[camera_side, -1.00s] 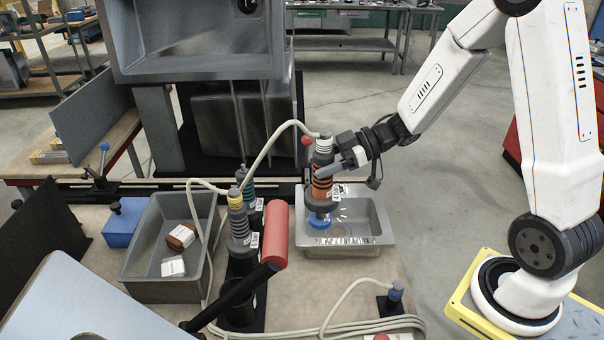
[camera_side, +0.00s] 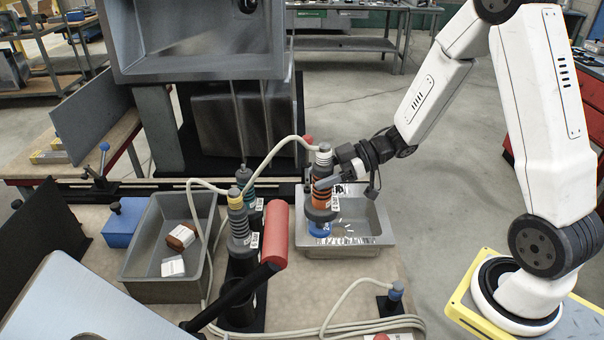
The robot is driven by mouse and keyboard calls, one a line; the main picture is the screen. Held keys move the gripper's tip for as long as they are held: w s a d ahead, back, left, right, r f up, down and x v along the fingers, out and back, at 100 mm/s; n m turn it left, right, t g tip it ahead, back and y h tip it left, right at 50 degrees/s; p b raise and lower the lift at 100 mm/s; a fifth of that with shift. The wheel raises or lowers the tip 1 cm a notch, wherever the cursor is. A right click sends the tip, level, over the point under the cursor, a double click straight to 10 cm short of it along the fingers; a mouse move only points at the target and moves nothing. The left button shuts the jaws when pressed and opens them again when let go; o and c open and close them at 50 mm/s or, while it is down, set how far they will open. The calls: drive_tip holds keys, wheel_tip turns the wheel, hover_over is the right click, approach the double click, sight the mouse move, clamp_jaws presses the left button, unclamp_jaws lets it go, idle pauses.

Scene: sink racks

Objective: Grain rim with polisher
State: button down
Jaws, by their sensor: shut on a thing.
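My gripper (camera_side: 328,180) is shut on an orange-and-black polisher (camera_side: 322,192) with a grey top and a cable. The polisher is upright over the left part of a small steel sink (camera_side: 376,240). Its blue lower end (camera_side: 319,229) is near the sink's left inner side; I cannot tell whether it touches the metal. The sink lies on the bench with its rim facing up. The rim's far left part is hidden behind the polisher and gripper.
Two more tools, one yellow-topped (camera_side: 237,215) and one teal (camera_side: 250,188), stand in holders left of the sink. A red roller handle (camera_side: 276,234) rises in front. A grey bin (camera_side: 161,289) holds small blocks. A large sink (camera_side: 200,75) stands behind. Cables cross the front.

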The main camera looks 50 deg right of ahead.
sight(330, 189)
drive_tip(key=shift+f, duration=2)
drive_tip(key=shift+d, duration=0.1)
idle(0.3)
drive_tip(key=shift+s+d, duration=0.55)
drive_tip(key=shift+s, duration=0.05)
drive_tip(key=shift+s+d, duration=0.1)
drive_tip(key=shift+d, duration=0.05)
drive_tip(key=shift+s+d+f, duration=0.15)
drive_tip(key=shift+s+d, duration=0.4)
drive_tip(key=shift+s, duration=0.05)
drive_tip(key=shift+s+d, duration=0.1)
drive_tip(key=shift+s, duration=0.1)
